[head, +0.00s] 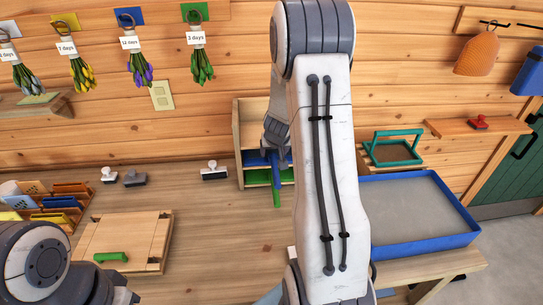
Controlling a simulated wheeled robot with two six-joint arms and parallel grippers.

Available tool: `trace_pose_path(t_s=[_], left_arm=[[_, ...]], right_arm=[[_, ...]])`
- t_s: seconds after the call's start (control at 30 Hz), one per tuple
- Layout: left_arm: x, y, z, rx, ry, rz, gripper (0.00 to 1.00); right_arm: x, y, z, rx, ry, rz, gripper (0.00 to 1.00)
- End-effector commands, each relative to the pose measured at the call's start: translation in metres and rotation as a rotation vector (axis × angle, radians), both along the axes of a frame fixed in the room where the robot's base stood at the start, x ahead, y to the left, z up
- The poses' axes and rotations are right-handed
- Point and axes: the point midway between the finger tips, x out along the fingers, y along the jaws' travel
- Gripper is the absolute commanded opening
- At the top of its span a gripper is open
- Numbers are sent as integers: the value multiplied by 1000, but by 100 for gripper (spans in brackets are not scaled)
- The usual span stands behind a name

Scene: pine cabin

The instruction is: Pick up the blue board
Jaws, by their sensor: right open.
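A wooden rack (242,112) stands against the back wall, partly behind my right arm. A blue board (254,159) lies on one of its levels, with a blue piece sticking out at the front. A green board (257,178) lies on the level below, with a green piece hanging forward. My right gripper (277,154) points down at the front of the rack, right by the blue board. It is open; my own arm hides part of it, and I cannot tell whether it touches the board. Of my left arm only links show at the bottom left.
A wooden press board (125,237) with a green handle lies at front left, beside a card sorter (70,193). Stamps (213,172) stand along the back. A blue tray (412,247) and a green-framed screen (395,151) are at right. The table's middle is clear.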

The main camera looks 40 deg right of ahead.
Motion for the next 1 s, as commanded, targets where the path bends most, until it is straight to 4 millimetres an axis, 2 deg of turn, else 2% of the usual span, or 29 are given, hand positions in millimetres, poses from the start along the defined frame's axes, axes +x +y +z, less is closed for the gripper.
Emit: trace_pose_path(t_s=[0.1, 0.3, 0.57, 0.63, 0.77, 0.8, 1.0], left_arm=[[0, 0, -10, 0, 0, 0, 50], [0, 0, -19, 0, 0, -1, 50], [0, 0, -19, 0, 0, -1, 50], [0, 0, -19, 0, 0, -1, 50], [0, 0, -19, 0, 0, -1, 50], [0, 0, -19, 0, 0, -1, 50], [0, 0, -19, 0, 0, -1, 50]], right_arm=[[9, -6, -19, 1, 2, 0, 72], [21, -13, -38, 2, 1, 1, 72], [23, -15, -38, 1, 0, 1, 72], [23, -15, -38, 1, 0, 1, 53], [23, -15, -38, 1, 0, 1, 4], [23, -14, -38, 1, 0, 1, 0], [23, -15, -37, -1, -1, 0, 0]])
